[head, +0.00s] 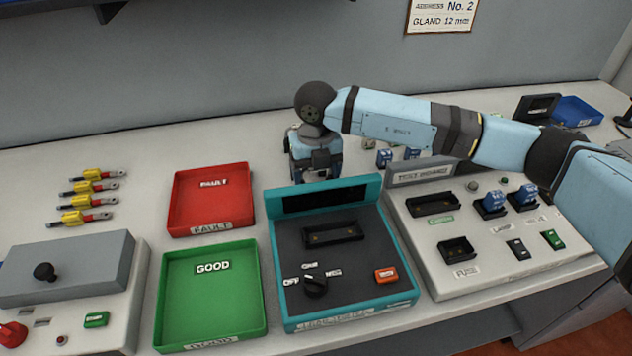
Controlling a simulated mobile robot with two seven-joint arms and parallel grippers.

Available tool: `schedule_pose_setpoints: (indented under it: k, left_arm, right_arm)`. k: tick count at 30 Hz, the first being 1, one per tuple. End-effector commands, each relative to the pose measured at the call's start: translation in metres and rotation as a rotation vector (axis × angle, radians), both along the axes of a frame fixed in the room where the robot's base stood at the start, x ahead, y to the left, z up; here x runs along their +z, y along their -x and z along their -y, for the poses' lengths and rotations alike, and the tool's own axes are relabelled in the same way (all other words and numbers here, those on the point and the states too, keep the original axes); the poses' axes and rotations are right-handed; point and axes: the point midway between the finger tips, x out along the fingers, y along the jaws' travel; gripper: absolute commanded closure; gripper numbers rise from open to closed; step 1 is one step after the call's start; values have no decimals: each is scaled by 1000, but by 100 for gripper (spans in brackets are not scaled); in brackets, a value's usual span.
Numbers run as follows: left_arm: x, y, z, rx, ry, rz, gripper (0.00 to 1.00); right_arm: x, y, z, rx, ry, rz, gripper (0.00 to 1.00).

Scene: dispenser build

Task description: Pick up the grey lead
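I cannot make out a grey lead for certain. Several short yellow-and-red pieces with metal ends (90,188) lie in a column on the left of the bench; none is plainly grey. My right gripper (318,172) points down at the bench behind the teal load tester (345,262), right of the red tray. The tester's raised back panel hides its fingertips, so its opening and anything between its fingers cannot be seen. My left gripper is not in view.
A red FAULT tray (211,200) and a green GOOD tray (210,298) stand left of the tester. A grey box with a black knob (65,270) is at front left. A white switch panel (490,262) with blue parts is right. Bare bench lies behind the trays.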

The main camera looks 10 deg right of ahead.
Motion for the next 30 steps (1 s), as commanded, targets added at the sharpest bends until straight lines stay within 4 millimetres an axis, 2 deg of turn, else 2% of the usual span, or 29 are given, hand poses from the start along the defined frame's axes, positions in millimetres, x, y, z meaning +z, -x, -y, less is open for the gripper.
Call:
schedule_pose_setpoints:
  k: [1,2,11,17,23,30]
  left_arm:
    - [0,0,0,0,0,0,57]
    - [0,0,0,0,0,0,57]
    - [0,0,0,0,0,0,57]
    - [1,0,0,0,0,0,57]
    - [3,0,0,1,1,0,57]
    - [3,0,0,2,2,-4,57]
  right_arm:
    - [0,0,0,0,0,0,44]
    - [0,0,0,0,0,0,49]
    - [2,0,0,0,0,1,50]
    - [16,-1,0,-1,-1,2,50]
    - [57,-1,0,0,-1,4,50]
    - [124,-1,0,0,-1,4,50]
